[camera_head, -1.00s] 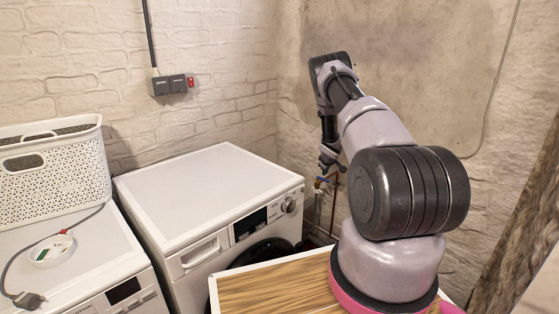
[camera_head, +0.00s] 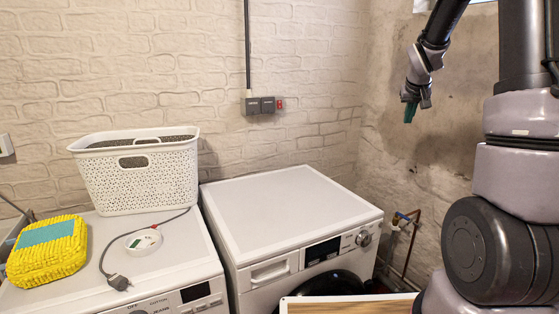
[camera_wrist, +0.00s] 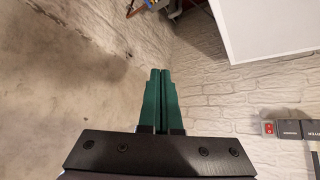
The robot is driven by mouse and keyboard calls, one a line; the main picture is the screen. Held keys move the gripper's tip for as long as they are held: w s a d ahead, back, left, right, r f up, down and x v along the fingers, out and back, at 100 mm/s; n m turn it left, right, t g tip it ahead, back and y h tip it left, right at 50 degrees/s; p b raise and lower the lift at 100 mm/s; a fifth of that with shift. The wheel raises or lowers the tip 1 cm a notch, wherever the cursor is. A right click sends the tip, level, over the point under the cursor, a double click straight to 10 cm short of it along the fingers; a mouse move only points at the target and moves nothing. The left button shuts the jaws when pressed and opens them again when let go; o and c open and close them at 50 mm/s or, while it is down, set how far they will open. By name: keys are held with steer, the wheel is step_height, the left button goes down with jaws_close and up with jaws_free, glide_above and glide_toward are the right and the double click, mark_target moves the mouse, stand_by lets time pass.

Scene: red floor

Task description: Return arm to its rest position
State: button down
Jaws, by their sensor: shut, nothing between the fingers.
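My gripper (camera_head: 410,112) hangs at the upper right of the head view, pointing down, in front of the bare plaster wall and above the level of the washing machines. In the wrist view its two green fingers (camera_wrist: 160,72) lie side by side, touching, with nothing between them. My arm is raised, with its upper links rising out of the top of the head view at the right.
Two white washers, one at right (camera_head: 285,215) and one at left (camera_head: 185,262), stand against the brick wall. On the left one are a white basket (camera_head: 140,185), a yellow bundle (camera_head: 42,265) and a corded device (camera_head: 143,241). Pipes (camera_head: 408,235) run up the right wall.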

steer(key=s+a+r+y, duration=0.1)
steer(key=s+a+r, duration=0.2)
steer(key=s, duration=0.2)
steer(key=s+a+r+m, duration=0.1)
steer(key=s+a+r, duration=0.2)
steer(key=s, duration=0.2)
steer(key=s+a+r+y, duration=0.1)
steer(key=s+a+r, duration=0.2)
steer(key=s, duration=0.3)
steer(key=s+a+y, duration=0.1)
steer(key=s+a, duration=0.3)
steer(key=s, duration=0.4)
steer(key=s+a+y, duration=0.1)
steer(key=s+a, duration=0.3)
steer(key=s, duration=0.5)
steer(key=shift+s+a+m+y, duration=0.25)
steer(key=shift+a+m+y, duration=0.05)
steer(key=shift+m+y, duration=0.1)
steer(key=shift+f, duration=0.1)
